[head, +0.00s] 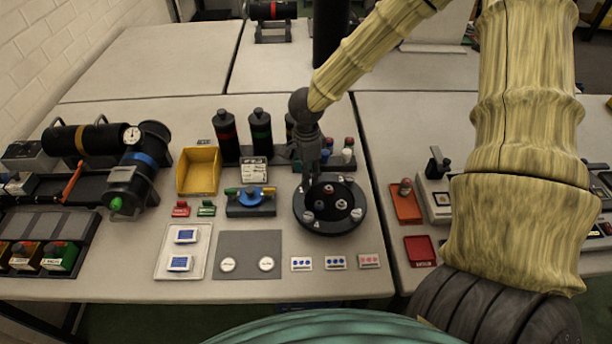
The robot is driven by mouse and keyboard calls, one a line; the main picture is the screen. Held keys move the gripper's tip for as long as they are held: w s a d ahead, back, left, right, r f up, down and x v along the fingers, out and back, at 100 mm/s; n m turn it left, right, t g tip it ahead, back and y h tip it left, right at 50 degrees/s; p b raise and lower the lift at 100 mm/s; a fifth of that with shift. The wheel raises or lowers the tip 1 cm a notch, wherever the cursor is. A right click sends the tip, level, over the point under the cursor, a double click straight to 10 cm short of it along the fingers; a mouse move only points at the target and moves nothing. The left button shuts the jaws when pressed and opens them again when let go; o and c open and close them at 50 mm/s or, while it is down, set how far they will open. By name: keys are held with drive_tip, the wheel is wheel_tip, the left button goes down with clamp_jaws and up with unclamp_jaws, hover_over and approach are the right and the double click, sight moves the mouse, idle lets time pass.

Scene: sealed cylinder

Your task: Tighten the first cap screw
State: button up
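A round black fixture (330,229) with a raised rim stands near the front right of the middle table. Small pale screw heads show on its rim, one at the front left (308,215) and one at the right (357,213). A few small red, grey and dark parts lie inside its dark middle. My gripper (312,183) points down over the back left of the fixture's rim. The gripper hides that part of the rim. Its fingers are small and dark here, so I cannot tell whether they are open, or whether they touch a screw.
A rack of small bottles (347,156) stands close behind the fixture, with tall black cylinders (261,133) to its left. A blue-topped device (251,200) and a yellow bin (198,171) are at left. Small cards (335,263) lie in front. An orange tray (405,205) is at right.

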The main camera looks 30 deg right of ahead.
drive_tip(key=shift+f, duration=1.1)
clamp_jaws()
drive_tip(key=shift+r+p, duration=0.15)
drive_tip(key=shift+p, duration=0.2)
